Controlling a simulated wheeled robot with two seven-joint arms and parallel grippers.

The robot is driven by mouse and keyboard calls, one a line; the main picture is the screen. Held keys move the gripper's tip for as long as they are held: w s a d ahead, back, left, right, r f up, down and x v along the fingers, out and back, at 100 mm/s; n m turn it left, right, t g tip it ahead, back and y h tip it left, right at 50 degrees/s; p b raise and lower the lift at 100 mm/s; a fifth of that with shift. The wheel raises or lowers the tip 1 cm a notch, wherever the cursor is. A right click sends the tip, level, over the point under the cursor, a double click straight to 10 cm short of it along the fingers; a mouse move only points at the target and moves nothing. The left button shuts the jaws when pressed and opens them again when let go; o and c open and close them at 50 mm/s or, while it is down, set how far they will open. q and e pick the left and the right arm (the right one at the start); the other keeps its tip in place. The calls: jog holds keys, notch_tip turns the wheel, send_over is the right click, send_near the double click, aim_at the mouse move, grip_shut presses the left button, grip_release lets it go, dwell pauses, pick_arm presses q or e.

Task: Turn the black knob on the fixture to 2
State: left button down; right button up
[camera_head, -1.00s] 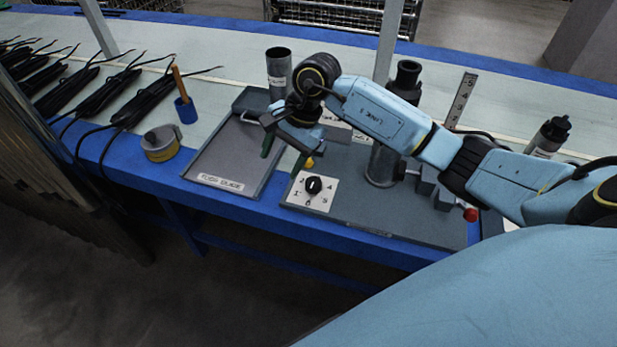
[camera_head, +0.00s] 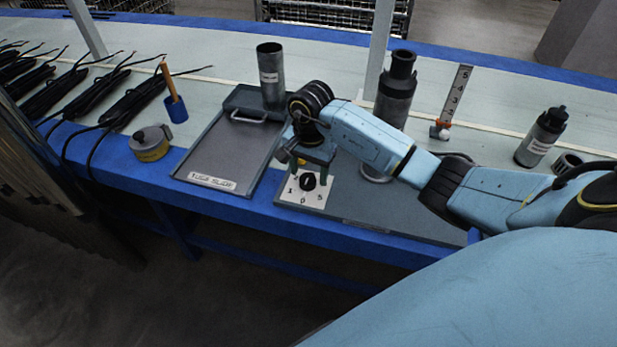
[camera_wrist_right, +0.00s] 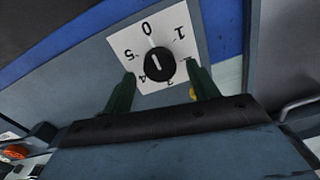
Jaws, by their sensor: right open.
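The black knob (camera_head: 308,182) sits on a white dial plate (camera_head: 291,193) with printed digits, at the front left of the grey fixture (camera_head: 350,208). In the right wrist view the knob (camera_wrist_right: 159,65) has a white line that appears to point toward the 0. The digits 0, 1, 5 and 4 can be read there; a finger partly covers the digits near the knob's lower sides. My right gripper (camera_wrist_right: 160,69) is open, with its dark green fingers on either side of the knob, apparently not touching it. In the head view my right gripper (camera_head: 308,173) is just above and behind the knob. My left gripper is out of view.
A grey tray (camera_head: 215,158) with a label lies left of the fixture, with a metal cylinder (camera_head: 271,80) at its back. A dark tube (camera_head: 396,92) stands behind my right arm. A yellow part (camera_wrist_right: 194,92) is close to one finger. Black cables (camera_head: 140,100) lie at left.

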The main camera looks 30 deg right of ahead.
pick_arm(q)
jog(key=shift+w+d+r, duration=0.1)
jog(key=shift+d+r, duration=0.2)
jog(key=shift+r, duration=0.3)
pick_arm(e)
jog(key=shift+f, duration=0.85)
jog(key=c, duration=1)
jog(key=shift+d+m, duration=0.1)
jog(key=shift+m, duration=0.2)
